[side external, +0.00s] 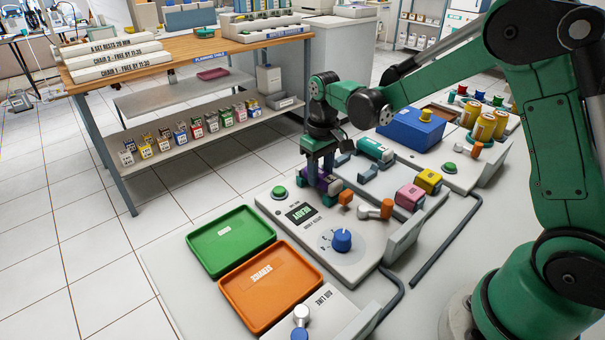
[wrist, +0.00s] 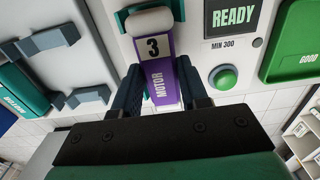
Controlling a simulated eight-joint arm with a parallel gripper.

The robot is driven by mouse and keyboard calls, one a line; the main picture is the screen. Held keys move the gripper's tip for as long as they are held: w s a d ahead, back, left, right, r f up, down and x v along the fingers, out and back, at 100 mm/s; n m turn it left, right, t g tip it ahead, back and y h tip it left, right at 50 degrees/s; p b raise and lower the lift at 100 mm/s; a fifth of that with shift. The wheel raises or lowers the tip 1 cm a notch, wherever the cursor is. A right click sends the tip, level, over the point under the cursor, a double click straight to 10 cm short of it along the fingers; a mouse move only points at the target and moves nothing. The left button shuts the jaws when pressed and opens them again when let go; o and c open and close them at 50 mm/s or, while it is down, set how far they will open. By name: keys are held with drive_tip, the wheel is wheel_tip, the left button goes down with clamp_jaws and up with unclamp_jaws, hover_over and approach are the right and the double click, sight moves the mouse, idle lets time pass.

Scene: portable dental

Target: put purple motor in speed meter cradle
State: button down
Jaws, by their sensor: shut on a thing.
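The purple motor (wrist: 163,80), marked 3, is between the fingers of my gripper (wrist: 165,92) in the wrist view, and my gripper is shut on it. In the side view my gripper (side external: 319,172) points down with the purple motor (side external: 318,181) at the far end of the speed meter (side external: 291,232), a white box with a READY display (side external: 301,213). The motor is over or at the surface there; I cannot tell whether it rests in the cradle. The cradle is mostly hidden by the motor and fingers. The speed meter's green button (wrist: 223,77) is right of the motor in the wrist view.
A green tray (side external: 268,237) and an orange tray (side external: 312,277) lie left of the speed meter. A teal motor (side external: 375,151), pink block (side external: 409,196) and yellow block (side external: 428,180) stand to the right. An orange-handled lever (side external: 386,208) and blue knob (side external: 342,239) stick up.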

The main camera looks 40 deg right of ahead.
idle(0.3)
drive_tip(key=shift+c, duration=1.9)
unclamp_jaws()
wheel_tip(320, 180, up, 5)
drive_tip(key=shift+s+r, duration=0.1)
drive_tip(key=shift+r, duration=0.25)
drive_tip(key=s+a+r+t, duration=0.1)
drive_tip(key=s+r+t, duration=0.1)
drive_tip(key=s, duration=0.3)
drive_tip(key=s+a+r+t, duration=0.1)
drive_tip(key=s+a+t, duration=0.1)
drive_tip(key=s+t, duration=0.3)
drive_tip(key=shift+s+a+r, duration=0.25)
drive_tip(key=shift+s+r, duration=0.15)
drive_tip(key=shift+s, duration=0.05)
